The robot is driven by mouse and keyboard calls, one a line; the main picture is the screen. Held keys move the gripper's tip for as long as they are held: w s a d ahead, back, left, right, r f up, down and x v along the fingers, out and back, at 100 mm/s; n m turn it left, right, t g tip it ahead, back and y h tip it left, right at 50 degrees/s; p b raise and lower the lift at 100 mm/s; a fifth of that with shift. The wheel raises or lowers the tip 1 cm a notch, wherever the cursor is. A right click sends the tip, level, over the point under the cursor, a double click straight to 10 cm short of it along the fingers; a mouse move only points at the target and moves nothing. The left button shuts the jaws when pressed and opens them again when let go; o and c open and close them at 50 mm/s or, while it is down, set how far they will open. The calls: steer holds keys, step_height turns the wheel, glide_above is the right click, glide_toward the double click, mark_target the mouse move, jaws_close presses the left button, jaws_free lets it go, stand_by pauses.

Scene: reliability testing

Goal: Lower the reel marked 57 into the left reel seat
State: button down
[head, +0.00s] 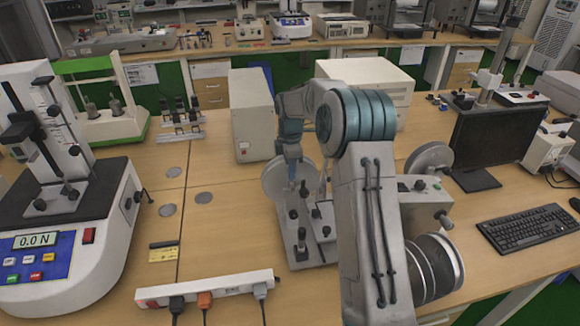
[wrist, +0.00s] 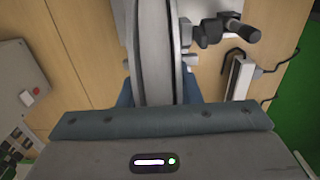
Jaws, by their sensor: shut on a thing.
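A grey disc-shaped reel (head: 275,182) stands upright at my gripper (head: 291,178) in the head view. The wrist view shows the reel (wrist: 153,45) edge-on between the two blue fingers of my gripper (wrist: 158,92), which is shut on it. No number is readable on it. A grey stand (head: 304,250) with black knobs is just below and right of the reel. Whether they touch is unclear. More reels, one upper (head: 430,160) and a pair lower (head: 437,268), are right of my arm, which partly hides them. I cannot tell which part is the left reel seat.
A force tester (head: 65,235) stands at the left. A white power strip (head: 205,288) lies at the front. A beige box (head: 252,115) stands behind the reel. A monitor (head: 490,142) and keyboard (head: 524,229) are at the right. The wood bench left of the stand is mostly clear.

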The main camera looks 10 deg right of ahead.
steer(key=shift+f, duration=0.55)
steer(key=shift+f+b, duration=0.2)
steer(key=shift+b, duration=0.1)
stand_by(0.3)
steer(key=shift+c, duration=2)
jaws_free()
steer(key=shift+r+p, duration=2.45)
steer(key=shift+r, duration=1.05)
